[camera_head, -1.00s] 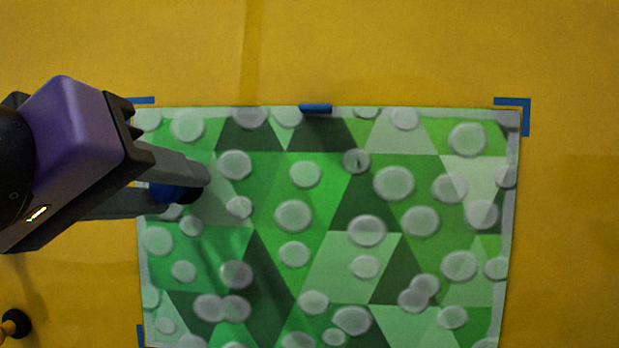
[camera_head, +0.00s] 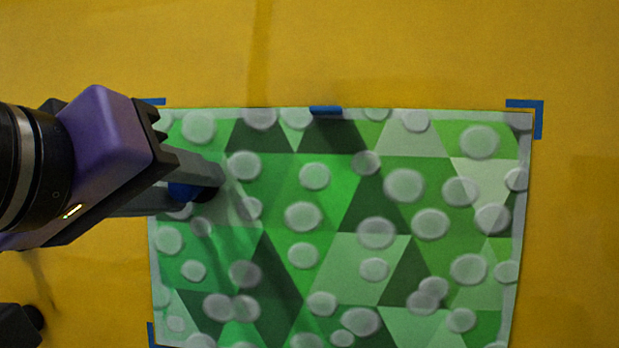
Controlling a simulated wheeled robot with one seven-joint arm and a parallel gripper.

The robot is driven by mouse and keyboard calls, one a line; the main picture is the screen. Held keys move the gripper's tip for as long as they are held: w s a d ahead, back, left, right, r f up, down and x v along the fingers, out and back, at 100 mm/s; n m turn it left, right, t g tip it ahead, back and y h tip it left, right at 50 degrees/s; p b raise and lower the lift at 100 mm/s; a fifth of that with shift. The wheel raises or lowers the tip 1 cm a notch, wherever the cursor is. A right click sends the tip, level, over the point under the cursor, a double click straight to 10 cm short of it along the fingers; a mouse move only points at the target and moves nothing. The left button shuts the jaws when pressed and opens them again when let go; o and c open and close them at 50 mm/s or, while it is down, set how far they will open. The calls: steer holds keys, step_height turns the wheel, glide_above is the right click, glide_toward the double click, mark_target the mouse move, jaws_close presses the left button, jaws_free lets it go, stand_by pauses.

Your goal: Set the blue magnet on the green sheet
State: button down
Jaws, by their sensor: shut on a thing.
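The green sheet (camera_head: 330,257) lies flat on the yellow surface, printed with triangles and pale round spots. My gripper (camera_head: 205,183) comes in from the left, over the sheet's upper left part. It is shut on the blue magnet (camera_head: 182,190). Only a blue piece of the magnet with a dark end shows between the fingers; the rest is hidden. I cannot tell whether the magnet touches the sheet.
Blue tape marks sit at the sheet's upper right corner (camera_head: 538,118), top middle (camera_head: 326,110) and left corners. The yellow surface (camera_head: 400,50) is bare above and to the right. A dark object (camera_head: 18,325) is at the lower left edge.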

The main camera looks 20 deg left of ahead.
stand_by(0.4)
steer(key=c, duration=0.8)
jaws_free()
steer(key=shift+c, duration=0.2)
